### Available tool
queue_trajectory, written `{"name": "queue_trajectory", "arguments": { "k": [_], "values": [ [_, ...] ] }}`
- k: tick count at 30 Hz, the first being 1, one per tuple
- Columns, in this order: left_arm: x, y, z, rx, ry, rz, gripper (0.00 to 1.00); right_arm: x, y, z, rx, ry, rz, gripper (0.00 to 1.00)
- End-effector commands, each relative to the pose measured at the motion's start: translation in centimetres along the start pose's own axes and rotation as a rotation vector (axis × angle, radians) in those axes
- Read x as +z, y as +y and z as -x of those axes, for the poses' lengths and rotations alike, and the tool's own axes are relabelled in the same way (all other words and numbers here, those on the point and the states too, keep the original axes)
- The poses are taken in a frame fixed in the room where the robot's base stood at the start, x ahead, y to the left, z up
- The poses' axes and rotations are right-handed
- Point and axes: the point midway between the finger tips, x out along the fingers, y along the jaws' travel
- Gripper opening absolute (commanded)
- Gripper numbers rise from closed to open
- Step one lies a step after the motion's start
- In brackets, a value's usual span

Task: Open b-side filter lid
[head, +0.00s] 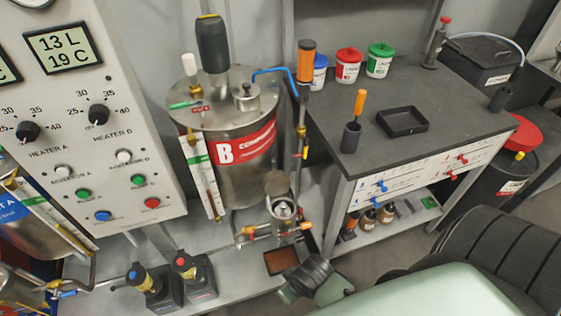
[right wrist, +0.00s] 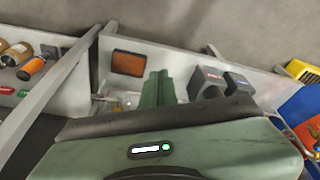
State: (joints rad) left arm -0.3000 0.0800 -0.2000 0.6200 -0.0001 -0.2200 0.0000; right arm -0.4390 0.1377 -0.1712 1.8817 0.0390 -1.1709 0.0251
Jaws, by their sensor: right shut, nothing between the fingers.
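The B tank (head: 238,135) is a steel drum with a red B label, in the middle of the head view. The b-side filter (head: 283,211) is a small metal cup low in front of it, among pipes and valves. Its round lid (head: 277,183) appears tilted up at the back of the cup, with the cup's mouth showing. My right gripper (right wrist: 158,86) shows green fingers, shut and empty, in the right wrist view. Its fingertips are not clear in the head view. The filter is mostly hidden in the wrist view. My left gripper is out of view.
A brown-orange tray (head: 281,261) lies below the filter. A grey workbench (head: 440,110) with paint cans and a black tray is at right. The control panel (head: 100,150) stands left of the tank.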

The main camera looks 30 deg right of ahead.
Motion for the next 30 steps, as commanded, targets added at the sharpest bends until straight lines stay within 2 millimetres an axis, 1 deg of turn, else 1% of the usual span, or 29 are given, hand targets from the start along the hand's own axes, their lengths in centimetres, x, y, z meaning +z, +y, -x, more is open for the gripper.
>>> {"name": "queue_trajectory", "arguments": {
  "k": [1,5,6,7,9,14,17,19,20,23,24,26,27,29,30],
  "values": [
    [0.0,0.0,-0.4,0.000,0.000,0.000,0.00,-1.3,-0.1,1.2,-0.006,0.018,0.003,0.00],
    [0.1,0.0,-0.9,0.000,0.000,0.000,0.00,-4.8,-0.5,4.8,-0.031,0.054,0.018,0.00],
    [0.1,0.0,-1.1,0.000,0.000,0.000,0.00,-6.2,-0.8,5.9,-0.045,0.067,0.029,0.00],
    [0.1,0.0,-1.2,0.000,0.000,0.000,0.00,-7.0,-1.0,6.5,-0.054,0.070,0.035,0.00],
    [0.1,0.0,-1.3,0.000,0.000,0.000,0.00,-8.6,-1.3,7.3,-0.071,0.075,0.049,0.00],
    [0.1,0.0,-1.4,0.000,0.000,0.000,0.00,-11.8,-1.4,8.2,-0.095,0.072,0.076,0.00],
    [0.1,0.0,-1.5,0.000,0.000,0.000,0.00,-13.8,-0.8,8.3,-0.097,0.060,0.085,0.00],
    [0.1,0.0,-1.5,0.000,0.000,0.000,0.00,-15.4,0.0,8.3,-0.093,0.048,0.084,0.00],
    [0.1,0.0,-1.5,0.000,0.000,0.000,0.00,-16.2,0.6,8.4,-0.088,0.042,0.082,0.00],
    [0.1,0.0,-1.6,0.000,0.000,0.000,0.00,-19.3,3.4,8.6,-0.058,0.015,0.051,0.00],
    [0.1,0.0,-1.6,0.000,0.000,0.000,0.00,-20.7,5.1,8.8,-0.039,0.002,0.026,0.00],
    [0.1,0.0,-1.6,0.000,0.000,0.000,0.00,-22.8,8.1,9.4,-0.007,-0.016,-0.030,0.00],
    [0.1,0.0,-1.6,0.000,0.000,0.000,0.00,-24.2,10.2,10.0,0.013,-0.026,-0.075,0.00],
    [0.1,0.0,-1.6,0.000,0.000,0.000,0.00,-26.0,13.4,11.1,0.042,-0.035,-0.147,0.00],
    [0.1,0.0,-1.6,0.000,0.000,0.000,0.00,-27.0,15.3,11.9,0.057,-0.039,-0.195,0.00]
  ]
}}
